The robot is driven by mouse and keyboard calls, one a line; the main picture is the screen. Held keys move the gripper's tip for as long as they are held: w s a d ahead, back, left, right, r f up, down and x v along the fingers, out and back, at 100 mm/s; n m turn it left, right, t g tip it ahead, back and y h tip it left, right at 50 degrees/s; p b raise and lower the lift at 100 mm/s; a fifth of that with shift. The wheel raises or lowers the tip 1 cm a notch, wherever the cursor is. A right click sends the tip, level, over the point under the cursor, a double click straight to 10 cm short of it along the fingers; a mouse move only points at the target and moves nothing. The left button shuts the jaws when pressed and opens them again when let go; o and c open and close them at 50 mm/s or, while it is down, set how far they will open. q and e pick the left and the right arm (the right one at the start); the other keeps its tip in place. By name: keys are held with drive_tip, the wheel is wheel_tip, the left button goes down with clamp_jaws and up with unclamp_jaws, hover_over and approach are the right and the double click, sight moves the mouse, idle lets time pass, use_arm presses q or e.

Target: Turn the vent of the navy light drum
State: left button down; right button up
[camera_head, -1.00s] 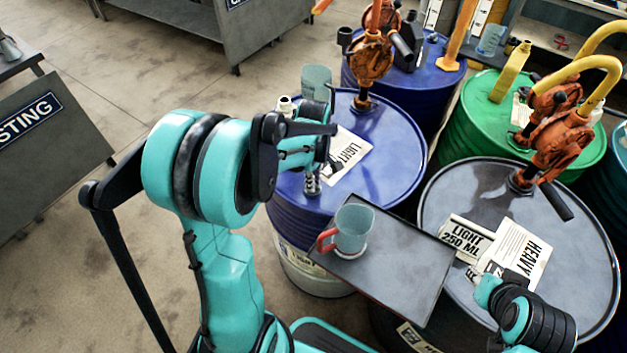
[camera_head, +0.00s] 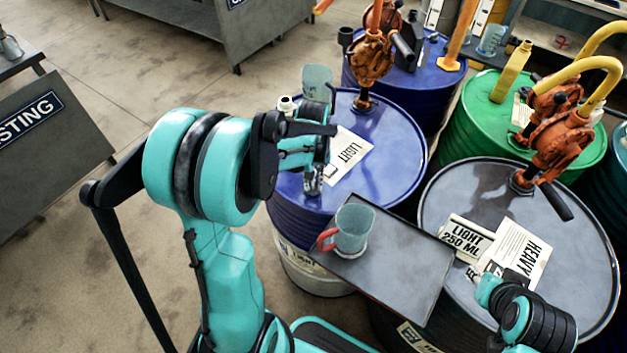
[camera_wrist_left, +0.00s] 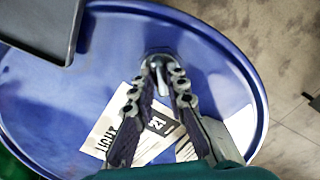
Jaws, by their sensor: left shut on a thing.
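The navy drum (camera_head: 395,150) with a LIGHT card (camera_head: 348,152) on its lid stands left of centre in the head view. My left gripper (camera_head: 313,188) points down at the near left part of this lid. In the left wrist view the two fingers of the left gripper (camera_wrist_left: 160,68) close around a small metal vent (camera_wrist_left: 157,78) near the rim of the blue lid (camera_wrist_left: 60,110). In the head view the vent is hidden by the gripper. My right gripper (camera_head: 489,272) is low on the right, over the cards on the dark drum; its fingers are too small to read.
A dark tray (camera_head: 400,285) with a red-handled jug (camera_head: 354,230) stands close in front of the navy drum. An orange pump (camera_head: 371,60) rises behind its lid. The dark drum (camera_head: 450,195) is to the right, a green drum (camera_head: 470,125) behind. Open floor lies left.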

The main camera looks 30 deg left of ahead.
sight(312, 184)
use_arm(q)
drive_tip(key=m, duration=0.6)
drive_tip(key=shift+a, duration=0.1)
drive_tip(key=shift+m, duration=0.4)
drive_tip(key=c, duration=1.5)
unclamp_jaws()
drive_tip(key=shift+c, duration=0.2)
wheel_tip(312, 184, up, 12)
